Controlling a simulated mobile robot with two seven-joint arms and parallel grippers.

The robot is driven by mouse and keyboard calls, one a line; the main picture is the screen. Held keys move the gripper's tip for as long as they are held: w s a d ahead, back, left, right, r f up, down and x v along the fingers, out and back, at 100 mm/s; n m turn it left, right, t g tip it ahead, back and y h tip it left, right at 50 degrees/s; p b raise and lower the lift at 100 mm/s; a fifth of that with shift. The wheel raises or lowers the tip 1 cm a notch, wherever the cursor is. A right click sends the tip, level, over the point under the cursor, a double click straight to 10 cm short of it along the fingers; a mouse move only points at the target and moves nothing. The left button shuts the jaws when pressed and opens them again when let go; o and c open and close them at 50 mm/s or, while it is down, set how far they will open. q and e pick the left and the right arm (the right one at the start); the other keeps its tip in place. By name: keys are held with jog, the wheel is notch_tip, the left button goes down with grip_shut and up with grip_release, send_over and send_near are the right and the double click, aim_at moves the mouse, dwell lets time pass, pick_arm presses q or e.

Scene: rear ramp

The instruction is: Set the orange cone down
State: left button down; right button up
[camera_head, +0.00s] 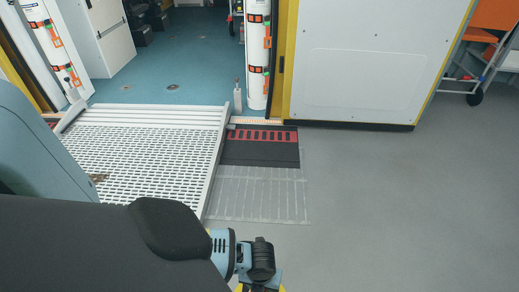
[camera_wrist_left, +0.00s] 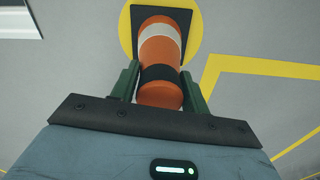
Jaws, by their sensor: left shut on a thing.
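The orange cone (camera_wrist_left: 160,52) shows in the left wrist view, with a white band, a dark band and a square black base at its far end. My left gripper (camera_wrist_left: 160,78) is shut on the cone, with its green fingers on either side of the body. The base overlaps a yellow disc (camera_wrist_left: 127,36) on the grey floor; I cannot tell whether it touches the floor. In the head view my left arm reaches in from the left, but the cone and gripper cannot be made out there. My right gripper is not in view.
A perforated metal ramp (camera_head: 140,155) runs from the vehicle's doorway. A white panel with a yellow edge (camera_head: 375,60) stands at the back right, with an orange chair (camera_head: 480,35) beyond it. Grey floor at the right is clear. Yellow lines (camera_wrist_left: 260,66) mark the floor near the cone.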

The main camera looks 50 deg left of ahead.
pick_arm(q)
jog(key=shift+w, duration=0.1)
jog(key=c, duration=1.1)
grip_release()
jog(key=shift+f, duration=0.1)
jog(key=o, duration=0.4)
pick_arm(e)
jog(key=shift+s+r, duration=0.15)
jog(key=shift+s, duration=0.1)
pick_arm(q)
notch_tip(320, 180, up, 12)
jog(key=p, duration=0.5)
jog(key=shift+p, duration=0.4)
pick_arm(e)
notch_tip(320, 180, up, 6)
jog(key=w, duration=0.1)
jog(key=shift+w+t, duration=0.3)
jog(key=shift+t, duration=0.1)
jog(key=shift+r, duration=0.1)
